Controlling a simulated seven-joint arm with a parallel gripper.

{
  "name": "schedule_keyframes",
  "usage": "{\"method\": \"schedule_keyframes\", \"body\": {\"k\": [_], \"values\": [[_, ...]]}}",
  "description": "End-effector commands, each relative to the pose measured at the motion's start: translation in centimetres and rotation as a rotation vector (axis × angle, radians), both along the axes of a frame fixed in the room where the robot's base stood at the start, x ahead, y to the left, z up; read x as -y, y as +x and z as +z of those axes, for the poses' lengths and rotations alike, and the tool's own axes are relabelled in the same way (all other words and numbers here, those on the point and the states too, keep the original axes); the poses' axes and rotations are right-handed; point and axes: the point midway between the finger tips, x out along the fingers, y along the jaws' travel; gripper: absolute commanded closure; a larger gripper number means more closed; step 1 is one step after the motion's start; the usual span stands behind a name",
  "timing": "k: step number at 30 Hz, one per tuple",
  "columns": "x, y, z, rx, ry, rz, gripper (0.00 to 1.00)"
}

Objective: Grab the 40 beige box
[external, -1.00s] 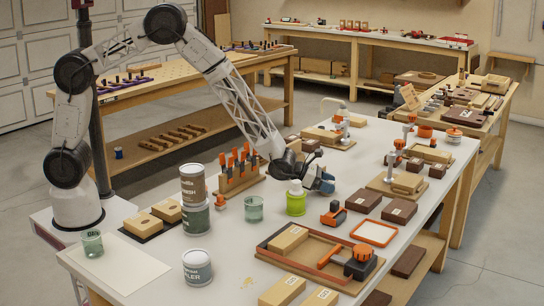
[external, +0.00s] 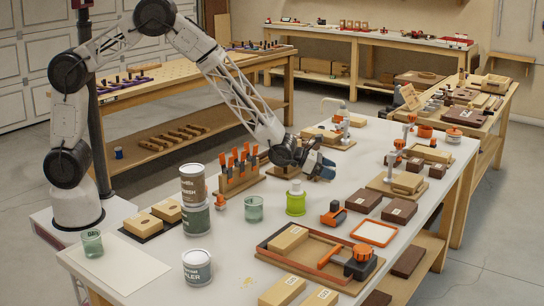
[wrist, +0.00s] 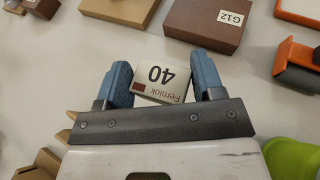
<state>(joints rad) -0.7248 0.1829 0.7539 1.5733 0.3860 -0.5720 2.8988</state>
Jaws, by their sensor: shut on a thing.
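The 40 box (wrist: 160,84) shows in the wrist view, with a pale label reading "40" and "Femlok" upside down and a dark red-brown patch at its lower left. My gripper (wrist: 164,76) has its two blue fingers on either side of it and is shut on it. In the external view my gripper (external: 325,168) is above the white bench top, behind the lime-green cup. The box cannot be made out there, hidden by the fingers.
The lime-green cup (external: 296,203) stands close in front of my gripper. A rack of orange-handled tools (external: 240,172) is to the left. A G12 box (wrist: 205,22) lies beyond the fingers in the wrist view.

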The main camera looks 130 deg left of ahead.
Motion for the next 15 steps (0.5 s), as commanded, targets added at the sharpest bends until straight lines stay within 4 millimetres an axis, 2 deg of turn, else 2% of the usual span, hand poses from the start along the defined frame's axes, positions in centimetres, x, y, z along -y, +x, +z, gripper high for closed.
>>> {"method": "schedule_keyframes", "body": {"k": [1,7,15], "values": [[0.0,0.0,0.9,0.002,0.002,0.000,0.64],[0.0,0.0,3.4,0.002,0.001,0.000,0.64],[0.0,0.0,4.7,0.000,0.000,0.000,0.64]]}}
